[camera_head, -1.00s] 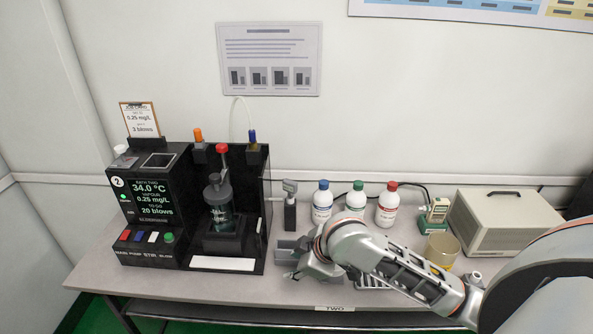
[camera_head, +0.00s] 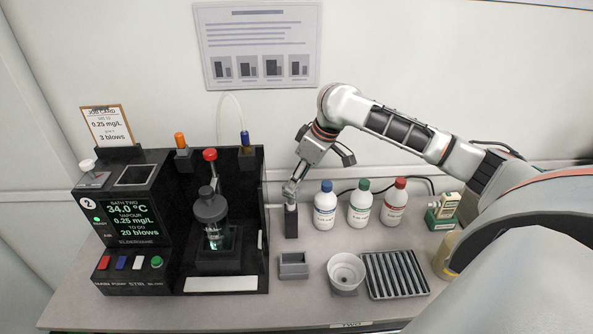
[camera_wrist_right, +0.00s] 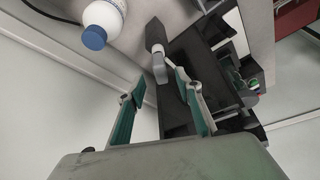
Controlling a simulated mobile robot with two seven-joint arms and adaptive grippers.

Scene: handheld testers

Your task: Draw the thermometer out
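The thermometer appears to be the small device with a pale grey head (camera_wrist_right: 159,68), standing upright in a black holder (camera_head: 291,224) right of the black bath unit. In the head view my right gripper (camera_head: 291,190) comes down over it from above and hides most of its head. In the right wrist view the two fingers (camera_wrist_right: 160,84) are open, with the head between and just beyond the tips. I see no clear contact. The holder (camera_wrist_right: 154,34) also shows there. My left gripper is not in view.
The bath unit (camera_head: 117,230) with its lidded vessel (camera_head: 212,215) stands close left. Bottles with blue (camera_head: 325,205), green (camera_head: 360,206) and red (camera_head: 393,204) caps stand close right. A grey tray (camera_head: 293,266), white cup (camera_head: 346,270) and ribbed rack (camera_head: 393,275) lie in front.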

